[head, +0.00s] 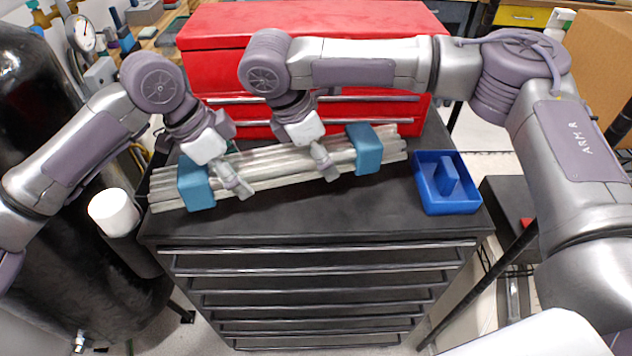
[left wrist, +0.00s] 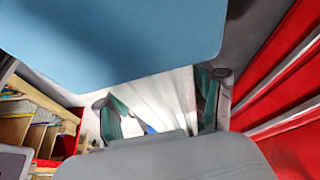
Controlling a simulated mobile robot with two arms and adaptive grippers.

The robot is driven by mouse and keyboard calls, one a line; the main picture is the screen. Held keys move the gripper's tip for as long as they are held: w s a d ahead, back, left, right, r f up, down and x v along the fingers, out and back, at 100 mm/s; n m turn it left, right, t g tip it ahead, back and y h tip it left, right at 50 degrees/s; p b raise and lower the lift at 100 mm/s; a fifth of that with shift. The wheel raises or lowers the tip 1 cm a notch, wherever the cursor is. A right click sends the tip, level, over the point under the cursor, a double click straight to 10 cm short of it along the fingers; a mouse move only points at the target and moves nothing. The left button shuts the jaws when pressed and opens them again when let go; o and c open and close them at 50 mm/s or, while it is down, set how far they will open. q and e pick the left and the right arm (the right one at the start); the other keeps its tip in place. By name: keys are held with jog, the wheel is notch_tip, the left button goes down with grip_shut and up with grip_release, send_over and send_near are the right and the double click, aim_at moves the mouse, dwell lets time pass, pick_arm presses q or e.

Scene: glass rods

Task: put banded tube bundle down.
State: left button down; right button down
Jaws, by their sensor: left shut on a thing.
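The banded tube bundle (head: 272,168) is a row of long clear-white tubes with a blue block-like band (head: 196,186) near its left end and another blue band (head: 365,150) near its right end. It lies lengthwise at the cabinet top's rear half; whether it touches the top is unclear. My left gripper (head: 236,182) is shut on the bundle just right of the left band. In the left wrist view the tubes (left wrist: 165,95) run between its fingers, with the blue band (left wrist: 110,40) close above. My right gripper (head: 322,160) is at the bundle left of the right band; its grip is unclear.
The black drawer cabinet's top (head: 300,212) is clear in front of the bundle. A blue tray (head: 432,203) with a raised middle sits at its right end. A red toolbox (head: 225,40) stands behind the bundle. A white-topped cylinder (head: 113,212) is beside the cabinet's left edge.

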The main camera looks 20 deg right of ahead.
aim_at(246, 202)
jog(key=shift+f, duration=0.1)
